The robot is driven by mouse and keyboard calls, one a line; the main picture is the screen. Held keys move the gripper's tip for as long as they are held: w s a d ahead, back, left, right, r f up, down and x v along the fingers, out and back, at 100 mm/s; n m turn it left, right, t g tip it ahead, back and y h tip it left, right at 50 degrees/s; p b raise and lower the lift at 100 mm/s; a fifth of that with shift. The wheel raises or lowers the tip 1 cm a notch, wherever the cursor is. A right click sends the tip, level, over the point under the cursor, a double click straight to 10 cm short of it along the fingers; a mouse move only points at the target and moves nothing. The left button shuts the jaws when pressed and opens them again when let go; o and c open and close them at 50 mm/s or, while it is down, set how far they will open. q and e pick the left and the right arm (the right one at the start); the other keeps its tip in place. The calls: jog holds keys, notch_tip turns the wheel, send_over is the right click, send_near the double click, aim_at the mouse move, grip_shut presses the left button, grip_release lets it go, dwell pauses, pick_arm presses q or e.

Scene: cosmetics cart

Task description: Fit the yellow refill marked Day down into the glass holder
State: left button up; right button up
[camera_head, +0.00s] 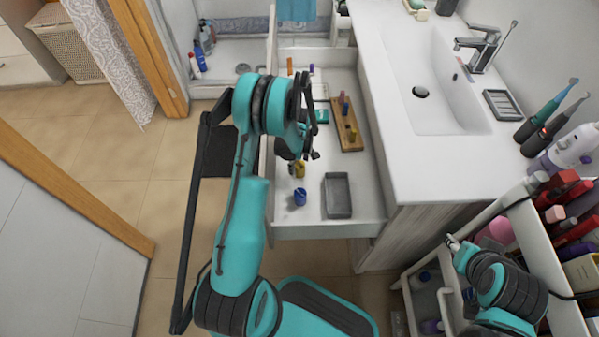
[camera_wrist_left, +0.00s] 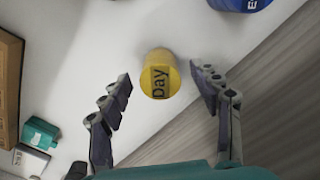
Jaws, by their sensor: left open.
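The yellow refill marked Day (camera_wrist_left: 160,78) stands in the open drawer, its label facing up. In the left wrist view it lies between the spread fingers of my left gripper (camera_wrist_left: 161,82), with a gap on both sides. In the head view the refill (camera_head: 299,170) shows just below my left gripper (camera_head: 303,157), partly hidden by it. My left gripper is open and empty. A blue refill (camera_head: 300,198) stands nearer the drawer front. It also shows cut off at the top of the left wrist view (camera_wrist_left: 238,4). I cannot make out the glass holder.
The drawer (camera_head: 285,232) also holds a grey tray (camera_head: 338,195) and a wooden block (camera_head: 347,138) with several small items. The sink counter (camera_head: 430,165) rises to the right. My right arm is at lower right by a loaded cart (camera_head: 565,290).

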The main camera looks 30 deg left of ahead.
pick_arm(q)
jog(key=shift+f, duration=0.4)
jog(key=shift+r, duration=0.1)
jog(key=c, duration=1.3)
jog(key=shift+o, duration=0.2)
